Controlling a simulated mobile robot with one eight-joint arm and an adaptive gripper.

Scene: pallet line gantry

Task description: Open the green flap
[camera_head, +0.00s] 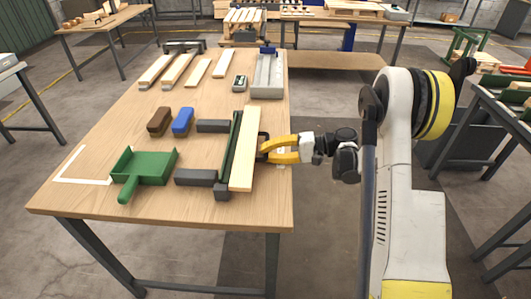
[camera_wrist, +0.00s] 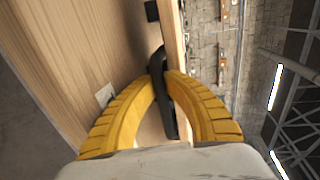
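A fixture near the table's right edge has a narrow dark green panel (camera_head: 231,138) with a long pale wooden board (camera_head: 245,150) along its right side. The green panel is the only green flap-like part I see; the board hides part of it. A black handle (camera_wrist: 164,95) sticks out on the board's right side. My gripper (camera_head: 266,149) reaches in from the right at this handle. In the wrist view its yellow fingers (camera_wrist: 162,78) close in on the handle from both sides, with the handle between their tips.
Grey blocks (camera_head: 197,177) join the fixture's left side. A green dustpan (camera_head: 145,168), a brown brush (camera_head: 159,120) and a blue brush (camera_head: 182,121) lie to the left on the wooden table (camera_head: 130,100). Open floor is right of the table.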

